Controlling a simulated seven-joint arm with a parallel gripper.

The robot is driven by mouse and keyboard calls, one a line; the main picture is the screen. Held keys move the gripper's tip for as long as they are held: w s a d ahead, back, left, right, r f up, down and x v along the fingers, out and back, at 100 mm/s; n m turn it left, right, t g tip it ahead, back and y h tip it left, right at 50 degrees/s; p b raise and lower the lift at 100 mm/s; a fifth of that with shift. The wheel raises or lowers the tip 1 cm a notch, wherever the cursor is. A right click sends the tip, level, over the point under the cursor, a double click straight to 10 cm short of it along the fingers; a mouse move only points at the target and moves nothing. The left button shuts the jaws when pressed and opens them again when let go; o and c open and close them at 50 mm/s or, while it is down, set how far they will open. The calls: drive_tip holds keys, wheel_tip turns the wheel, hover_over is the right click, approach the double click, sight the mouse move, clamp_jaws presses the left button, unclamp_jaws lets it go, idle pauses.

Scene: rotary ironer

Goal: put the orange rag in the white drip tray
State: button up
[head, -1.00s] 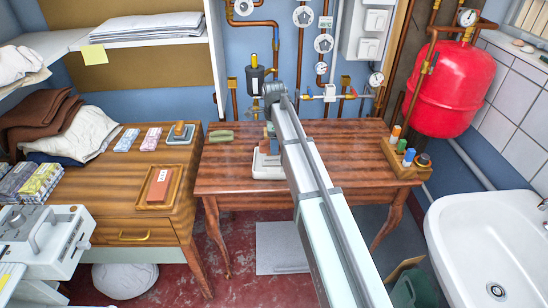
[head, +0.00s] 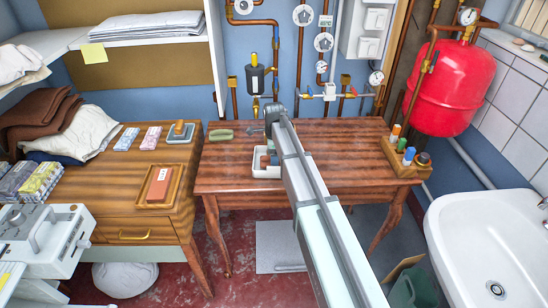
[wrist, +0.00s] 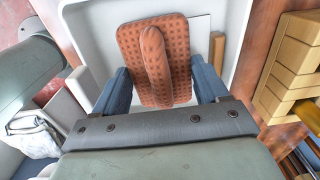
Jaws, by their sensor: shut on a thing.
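The orange rag (wrist: 183,55) is a patterned orange piece with a raised fold along its middle. It shows between the blue fingers of my gripper (wrist: 165,88), which is shut on it. The white drip tray (wrist: 82,28) surrounds the rag and fingers in the wrist view. In the head view the tray (head: 260,174) stands on the brown table, and my gripper is low at it, partly hidden by my arm. I cannot tell whether the rag touches the tray floor.
A green object (head: 221,134) lies left of the tray. A wooden holder (head: 408,170) with several coloured pieces stands at the table's right end. A cabinet (head: 120,205) at left bears a wooden tray with a red-brown block. The table's middle right is clear.

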drive_tip(key=shift+f, duration=0.35)
drive_tip(key=o, duration=1)
drive_tip(key=shift+o, duration=0.2)
wheel_tip(320, 180, up, 13)
drive_tip(key=shift+f, duration=0.15)
